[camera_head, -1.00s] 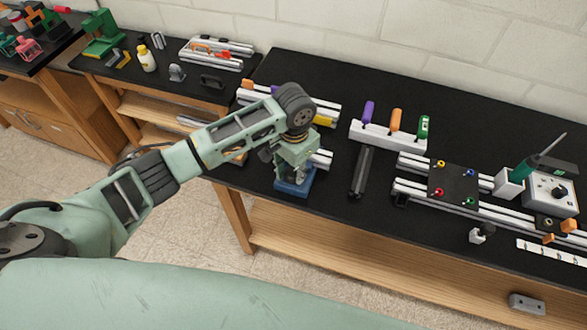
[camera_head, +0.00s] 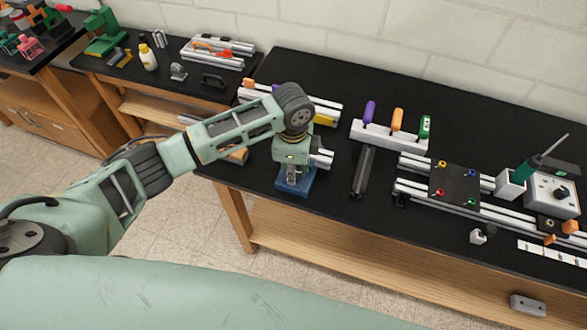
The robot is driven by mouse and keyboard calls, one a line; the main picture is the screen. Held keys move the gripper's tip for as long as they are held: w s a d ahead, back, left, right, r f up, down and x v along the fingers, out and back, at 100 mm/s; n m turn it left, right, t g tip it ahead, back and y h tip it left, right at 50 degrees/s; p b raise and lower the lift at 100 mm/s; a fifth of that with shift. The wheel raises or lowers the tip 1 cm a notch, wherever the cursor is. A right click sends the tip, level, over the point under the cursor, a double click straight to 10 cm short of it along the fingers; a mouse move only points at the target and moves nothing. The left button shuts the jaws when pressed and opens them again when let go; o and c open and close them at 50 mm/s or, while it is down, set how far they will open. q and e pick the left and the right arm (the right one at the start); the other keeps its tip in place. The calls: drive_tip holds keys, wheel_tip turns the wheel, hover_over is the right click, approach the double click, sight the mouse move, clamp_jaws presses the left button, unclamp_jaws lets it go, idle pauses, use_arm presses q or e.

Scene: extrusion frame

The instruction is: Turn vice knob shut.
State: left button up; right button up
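A blue vice (camera_head: 296,186) stands at the front left edge of the black workbench. An aluminium extrusion end (camera_head: 321,159) shows just to its right, behind my gripper. My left arm comes in from the left, and my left gripper (camera_head: 292,178) points down right over the vice. Its fingers overlap the vice, and I cannot tell whether they are open or shut on a part of it. The vice knob is hidden or too small to make out. My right gripper is not in view.
A dark bar (camera_head: 362,172) lies right of the vice. Behind it is a rack (camera_head: 388,136) with purple, orange and green handles. An extrusion frame with a black plate (camera_head: 454,185), a soldering station (camera_head: 551,193) and a white holder (camera_head: 510,184) fill the right side.

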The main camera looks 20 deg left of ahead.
use_arm(q)
drive_tip(key=m, duration=0.5)
drive_tip(key=shift+s, duration=0.1)
drive_tip(key=shift+f+m, duration=0.1)
drive_tip(key=shift+m, duration=0.2)
drive_tip(key=shift+a, duration=0.1)
drive_tip(key=o, duration=1)
drive_tip(key=shift+s, duration=0.15)
drive_tip(key=shift+r, duration=0.3)
wheel_tip(320, 180, up, 12)
drive_tip(key=shift+f, duration=0.2)
